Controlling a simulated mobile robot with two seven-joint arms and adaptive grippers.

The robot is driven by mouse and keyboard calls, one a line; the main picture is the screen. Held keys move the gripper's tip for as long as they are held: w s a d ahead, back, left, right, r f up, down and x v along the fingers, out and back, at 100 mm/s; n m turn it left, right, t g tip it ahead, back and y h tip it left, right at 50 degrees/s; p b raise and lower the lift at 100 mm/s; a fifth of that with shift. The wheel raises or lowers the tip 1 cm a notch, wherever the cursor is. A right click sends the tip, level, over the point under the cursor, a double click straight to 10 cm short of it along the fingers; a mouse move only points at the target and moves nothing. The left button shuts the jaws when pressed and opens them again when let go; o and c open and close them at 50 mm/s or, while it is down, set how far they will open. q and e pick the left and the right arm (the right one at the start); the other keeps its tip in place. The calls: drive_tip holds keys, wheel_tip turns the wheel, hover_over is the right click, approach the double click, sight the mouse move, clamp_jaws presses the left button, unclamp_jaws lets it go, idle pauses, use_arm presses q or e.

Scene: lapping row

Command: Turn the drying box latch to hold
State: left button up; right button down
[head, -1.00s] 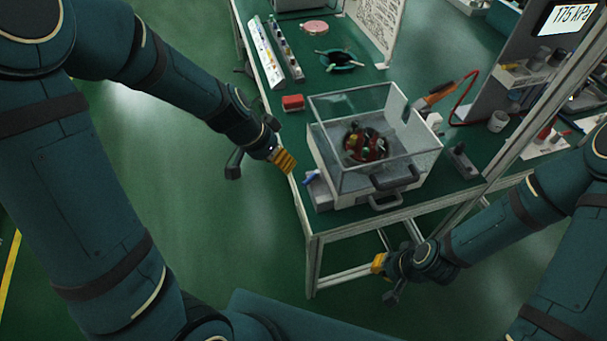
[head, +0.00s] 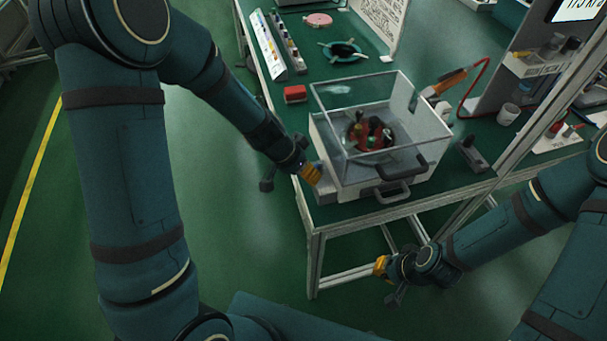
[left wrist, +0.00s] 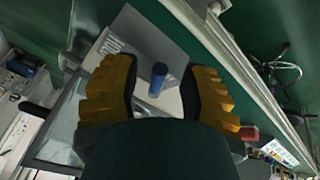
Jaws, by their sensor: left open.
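The drying box (head: 415,170) is a white box with a clear cover and dark and grey handles at its front. It stands at the near corner of the green-topped bench. Its latch is a blue knob (left wrist: 158,76) on a grey plate, between my left fingertips in the left wrist view and apart from both. My left gripper (left wrist: 160,88) is open and empty. In the head view the left gripper (head: 311,174) is at the box's left side and mostly hides the latch. My right gripper (head: 381,266) hangs below the bench's front edge; its finger gap is unclear.
A red block (head: 295,94) lies left behind the box. A dark round dish (head: 343,52) and a pink disc (head: 317,20) lie farther back. An orange-handled tool (head: 445,82) is right of the box, with a dark device (head: 474,155) nearer. The left floor is clear.

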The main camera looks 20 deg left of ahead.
use_arm(q)
drive_tip(key=shift+f, duration=0.1)
clamp_jaws()
